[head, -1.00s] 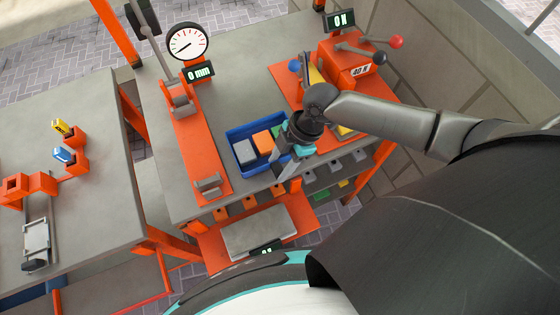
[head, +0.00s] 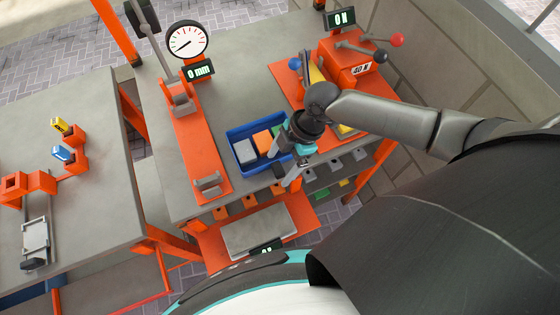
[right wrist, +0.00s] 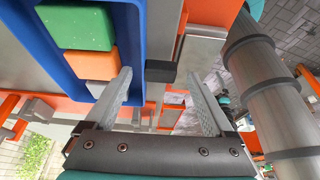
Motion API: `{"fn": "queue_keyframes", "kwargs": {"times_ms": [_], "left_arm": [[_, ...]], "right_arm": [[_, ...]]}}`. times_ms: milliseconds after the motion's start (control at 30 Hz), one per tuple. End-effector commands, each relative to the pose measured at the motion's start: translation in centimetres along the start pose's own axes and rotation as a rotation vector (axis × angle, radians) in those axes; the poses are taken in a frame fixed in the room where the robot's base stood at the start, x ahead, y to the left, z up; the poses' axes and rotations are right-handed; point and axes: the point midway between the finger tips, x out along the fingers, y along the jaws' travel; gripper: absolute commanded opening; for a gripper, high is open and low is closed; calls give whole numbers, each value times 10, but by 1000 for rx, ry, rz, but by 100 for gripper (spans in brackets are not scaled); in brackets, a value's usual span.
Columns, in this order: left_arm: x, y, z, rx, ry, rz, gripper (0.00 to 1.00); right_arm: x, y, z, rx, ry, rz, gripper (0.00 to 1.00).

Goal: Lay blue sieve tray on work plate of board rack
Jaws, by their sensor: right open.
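A blue tray (head: 241,133) lies on the grey bench and holds grey, orange and green blocks; I cannot make out sieve holes in it. Its blue wall (right wrist: 139,30) is at the upper left of the right wrist view. My right gripper (head: 288,180) is open beside the tray's right front end. In the right wrist view the gripper (right wrist: 161,76) has its left finger overlapping the tray's edge; I cannot tell if they touch. A grey plate (head: 255,232) sits on an orange base below the bench front; I cannot tell whether it is the rack's work plate. My left gripper is not in view.
A dial gauge (head: 188,42) on an orange stand is left of the tray. An orange lever device (head: 345,65) stands at the back right. Small orange and grey holders line the bench front. Another bench (head: 70,110) is at left. Bare bench top lies behind the tray.

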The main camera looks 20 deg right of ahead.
Motion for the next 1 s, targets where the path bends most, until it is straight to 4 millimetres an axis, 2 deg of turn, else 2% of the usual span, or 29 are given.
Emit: {"fn": "queue_keyframes", "kwargs": {"times_ms": [167, 400, 600, 800, 1000], "left_arm": [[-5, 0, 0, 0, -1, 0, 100], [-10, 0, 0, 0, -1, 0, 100], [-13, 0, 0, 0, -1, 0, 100], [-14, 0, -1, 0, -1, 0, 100], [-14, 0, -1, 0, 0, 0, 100]], "right_arm": [[-31, 2, 1, -2, -3, 5, 88], [-91, 2, 0, -3, -3, 7, 88], [-129, 1, 0, -2, -2, 6, 88], [-146, 1, 0, -1, 0, 3, 88], [-149, 1, -1, -1, 2, 3, 88]]}}
